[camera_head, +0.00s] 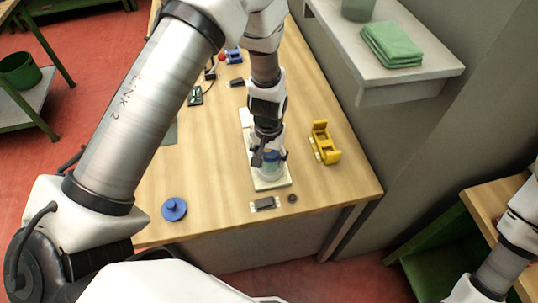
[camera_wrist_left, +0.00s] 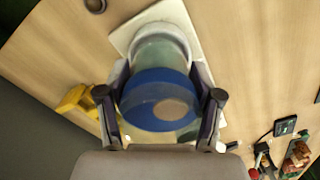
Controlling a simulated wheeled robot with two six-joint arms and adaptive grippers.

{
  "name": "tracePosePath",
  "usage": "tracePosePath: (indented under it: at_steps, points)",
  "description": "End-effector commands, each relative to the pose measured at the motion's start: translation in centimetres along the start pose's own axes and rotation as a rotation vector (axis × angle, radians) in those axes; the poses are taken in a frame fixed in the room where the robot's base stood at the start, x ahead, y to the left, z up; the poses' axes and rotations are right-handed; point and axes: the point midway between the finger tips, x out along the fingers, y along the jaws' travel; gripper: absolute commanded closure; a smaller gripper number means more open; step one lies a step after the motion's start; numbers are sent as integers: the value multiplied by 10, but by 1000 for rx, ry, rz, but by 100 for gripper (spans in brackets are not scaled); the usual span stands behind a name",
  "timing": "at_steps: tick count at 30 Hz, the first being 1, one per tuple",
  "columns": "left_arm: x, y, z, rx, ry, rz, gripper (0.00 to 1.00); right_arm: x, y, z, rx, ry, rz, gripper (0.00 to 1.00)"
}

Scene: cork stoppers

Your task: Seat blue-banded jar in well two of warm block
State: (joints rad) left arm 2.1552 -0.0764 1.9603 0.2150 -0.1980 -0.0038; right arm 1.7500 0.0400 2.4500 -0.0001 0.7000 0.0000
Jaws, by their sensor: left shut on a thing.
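The blue-banded jar (camera_head: 270,171) is glassy and pale green. It is between the fingers of my left gripper (camera_head: 268,158), over the near end of a long cream block (camera_head: 272,184) on the bench. In the left wrist view my left gripper (camera_wrist_left: 160,108) is shut on the jar, with a finger on each side of its blue band (camera_wrist_left: 150,88). A tan round patch shows within the band. The cream block (camera_wrist_left: 128,30) lies beyond the jar. The wells are hidden by the arm and jar, so I cannot tell whether the jar is seated. My right gripper is out of view.
A yellow tape dispenser (camera_head: 325,143) stands right of the block. A blue disc with a knob (camera_head: 174,209) lies to the left. A dark grey item (camera_head: 264,204) and a small dark ring (camera_head: 292,198) lie near the front edge. A shelf (camera_head: 415,70) overhangs at right.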

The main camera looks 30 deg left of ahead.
Motion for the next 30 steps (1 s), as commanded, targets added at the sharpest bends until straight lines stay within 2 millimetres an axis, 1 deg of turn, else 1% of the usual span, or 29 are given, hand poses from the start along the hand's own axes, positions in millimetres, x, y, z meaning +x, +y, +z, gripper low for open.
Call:
tracePosePath:
  at_steps: [7,30]
  points:
    - [1,0,0,0,0,0,100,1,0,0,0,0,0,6]
    - [16,0,0,0,1,0,100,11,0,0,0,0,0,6]
